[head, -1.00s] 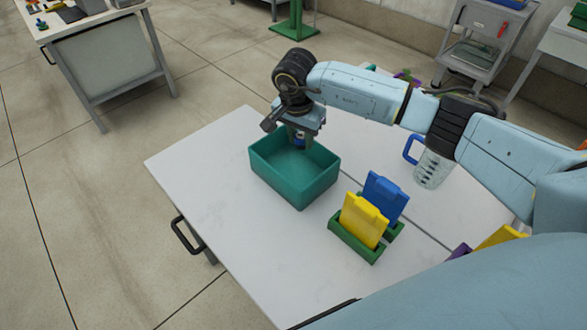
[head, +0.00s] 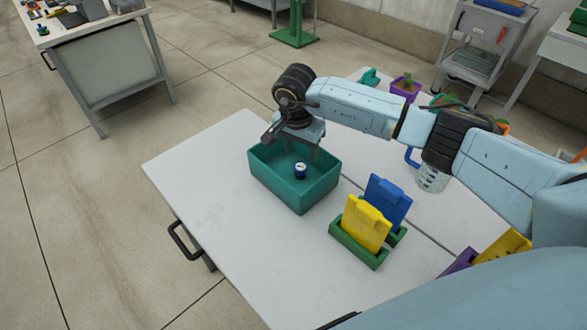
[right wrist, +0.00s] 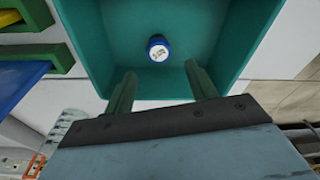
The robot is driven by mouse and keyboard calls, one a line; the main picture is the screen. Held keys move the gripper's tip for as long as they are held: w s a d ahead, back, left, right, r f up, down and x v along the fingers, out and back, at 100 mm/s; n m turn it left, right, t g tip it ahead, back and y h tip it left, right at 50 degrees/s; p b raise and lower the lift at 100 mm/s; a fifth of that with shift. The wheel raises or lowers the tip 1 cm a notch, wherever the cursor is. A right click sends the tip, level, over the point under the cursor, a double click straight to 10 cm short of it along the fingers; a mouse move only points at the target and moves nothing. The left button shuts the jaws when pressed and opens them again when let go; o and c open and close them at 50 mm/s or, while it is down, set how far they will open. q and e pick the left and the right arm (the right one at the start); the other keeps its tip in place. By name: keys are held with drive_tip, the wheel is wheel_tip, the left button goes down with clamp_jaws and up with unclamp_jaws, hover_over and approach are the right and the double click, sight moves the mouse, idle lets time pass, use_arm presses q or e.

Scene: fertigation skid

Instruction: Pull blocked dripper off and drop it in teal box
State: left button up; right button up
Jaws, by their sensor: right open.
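The teal box (head: 300,198) stands open on the white table. A small blue dripper with a white top (head: 300,170) is inside it, apart from my fingers; it also shows in the right wrist view (right wrist: 158,48) against the box's floor. My right gripper (head: 301,153) is over the far side of the box. In the right wrist view the two fingers of my right gripper (right wrist: 158,80) are spread wide with nothing between them. My left gripper is not in view.
On the white table (head: 215,165), yellow (head: 366,223) and blue (head: 386,201) plates stand in green holders right of the box. A clear jug with a blue handle (head: 431,179) and a purple pot (head: 405,88) are farther back. The table's left part is bare.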

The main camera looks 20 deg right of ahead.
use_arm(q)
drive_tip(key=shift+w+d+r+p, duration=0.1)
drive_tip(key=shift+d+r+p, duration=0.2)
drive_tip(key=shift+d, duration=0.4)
use_arm(e)
wheel_tip(320, 180, up, 13)
drive_tip(key=s+a, duration=0.1)
drive_tip(key=shift+a, duration=0.3)
drive_tip(key=shift+s+r, duration=0.1)
drive_tip(key=f, duration=0.4)
drive_tip(key=d+f, duration=0.1)
drive_tip(key=f, duration=0.4)
drive_tip(key=w+f, duration=0.1)
drive_tip(key=f, duration=0.3)
drive_tip(key=shift+d+f+b, duration=0.3)
drive_tip(key=shift+f+b, duration=0.05)
use_arm(q)
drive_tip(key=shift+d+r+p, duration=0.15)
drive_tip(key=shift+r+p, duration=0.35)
drive_tip(key=shift+p, duration=0.2)
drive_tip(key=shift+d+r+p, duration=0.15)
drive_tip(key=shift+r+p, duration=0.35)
drive_tip(key=shift+p, duration=0.15)
use_arm(e)
drive_tip(key=shift+w+r, duration=0.1)
drive_tip(key=shift+r, duration=2.25)
